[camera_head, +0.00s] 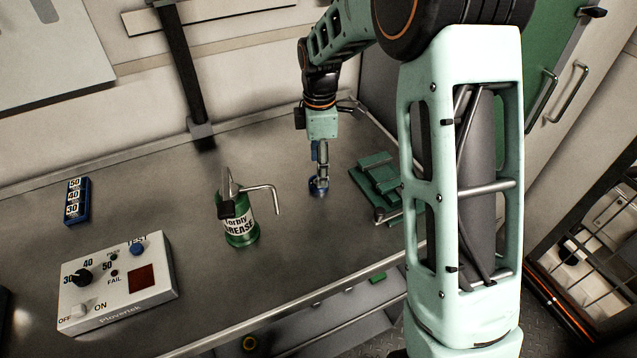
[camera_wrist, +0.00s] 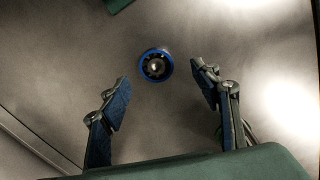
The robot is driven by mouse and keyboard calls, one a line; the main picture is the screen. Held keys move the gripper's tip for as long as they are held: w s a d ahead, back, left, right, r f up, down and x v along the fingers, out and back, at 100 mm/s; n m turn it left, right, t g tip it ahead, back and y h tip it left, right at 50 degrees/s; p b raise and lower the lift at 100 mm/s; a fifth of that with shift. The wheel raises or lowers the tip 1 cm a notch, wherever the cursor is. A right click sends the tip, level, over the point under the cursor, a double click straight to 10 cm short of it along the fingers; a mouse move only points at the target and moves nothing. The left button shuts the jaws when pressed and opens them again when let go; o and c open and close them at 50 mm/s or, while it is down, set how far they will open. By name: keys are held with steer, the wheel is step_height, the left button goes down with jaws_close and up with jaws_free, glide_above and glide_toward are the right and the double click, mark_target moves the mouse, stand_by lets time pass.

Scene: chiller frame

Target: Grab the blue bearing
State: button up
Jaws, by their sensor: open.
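The blue bearing (camera_wrist: 155,65) lies flat on the grey metal bench in the wrist view, a blue ring with a dark inside and a bright centre. It also shows in the head view (camera_head: 318,188), partly covered by my gripper (camera_head: 320,178) just above it. In the wrist view my gripper (camera_wrist: 163,82) is open and empty. Its two blue-padded fingers stand apart, and the bearing shows between and slightly beyond their tips. The fingers do not appear to touch it.
A green grease can (camera_head: 238,222) with a bent spout stands left of the bearing. A green fixture (camera_head: 375,180) sits close on the right. A white tester box (camera_head: 117,282) and a blue numbered block (camera_head: 78,200) are farther left. The bench (camera_head: 290,235) is clear toward its front edge.

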steer(key=f, duration=0.5)
steer(key=shift+w+p, duration=0.3)
steer(key=shift+p, duration=0.05)
steer(key=shift+c, duration=0.3)
steer(key=c, duration=1.3)
